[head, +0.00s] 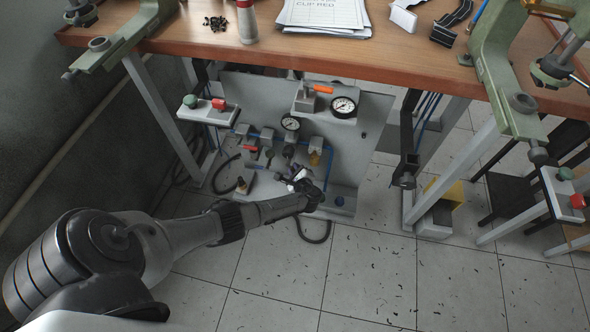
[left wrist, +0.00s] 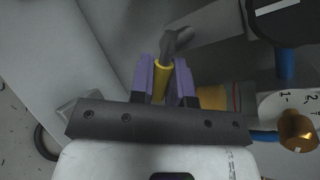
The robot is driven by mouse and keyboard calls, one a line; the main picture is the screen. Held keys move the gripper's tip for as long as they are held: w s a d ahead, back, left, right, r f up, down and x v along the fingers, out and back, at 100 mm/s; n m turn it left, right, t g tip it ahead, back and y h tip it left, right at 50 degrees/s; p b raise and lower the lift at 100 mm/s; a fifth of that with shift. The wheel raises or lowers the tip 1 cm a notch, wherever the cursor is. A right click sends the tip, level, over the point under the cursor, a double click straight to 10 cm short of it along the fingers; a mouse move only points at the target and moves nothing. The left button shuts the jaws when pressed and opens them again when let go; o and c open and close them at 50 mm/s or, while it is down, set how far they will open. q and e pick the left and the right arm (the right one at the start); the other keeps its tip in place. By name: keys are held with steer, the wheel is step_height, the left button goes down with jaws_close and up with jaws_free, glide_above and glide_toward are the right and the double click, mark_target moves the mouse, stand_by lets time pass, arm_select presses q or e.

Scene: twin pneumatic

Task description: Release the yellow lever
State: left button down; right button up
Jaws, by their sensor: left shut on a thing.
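The yellow lever (left wrist: 160,82) shows in the left wrist view as a yellow shaft with a grey metal end, between two purple finger pads. My left gripper (left wrist: 165,85) is shut on it, one pad on each side. In the head view my left gripper (head: 302,185) is low at the front of the pneumatic panel (head: 345,165) under the bench. The yellow lever cannot be made out there, as the gripper covers that spot. My right gripper is in neither view.
The wooden bench top (head: 270,50) overhangs the panel. Pressure gauges (head: 343,106), an orange-handled valve (head: 322,89) and a red handle (head: 250,148) are above my gripper. A brass knob (left wrist: 298,128) is close by at right in the left wrist view. Tiled floor in front is open.

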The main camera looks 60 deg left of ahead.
arm_select(q)
steer(key=shift+d+r+n+h+p, duration=0.1)
steer(key=shift+r+n+h+p, duration=0.2)
steer(key=shift+r+p, duration=0.1)
steer(key=shift+w+d+n+h, duration=0.1)
steer(key=shift+w+n+h, duration=0.05)
steer(key=shift+n+h, duration=0.15)
steer(key=shift+f, duration=0.15)
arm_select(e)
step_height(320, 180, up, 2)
arm_select(q)
steer(key=c, duration=1.1)
jaws_free()
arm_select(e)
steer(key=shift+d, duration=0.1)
arm_select(q)
steer(key=shift+s+d+r+p, duration=0.2)
steer(key=shift+d+r+p, duration=0.2)
steer(key=shift+p, duration=0.25)
steer(key=p+v, duration=0.6)
steer(key=v, duration=0.6)
steer(key=shift+s+d, duration=0.3)
steer(key=shift+d, duration=0.05)
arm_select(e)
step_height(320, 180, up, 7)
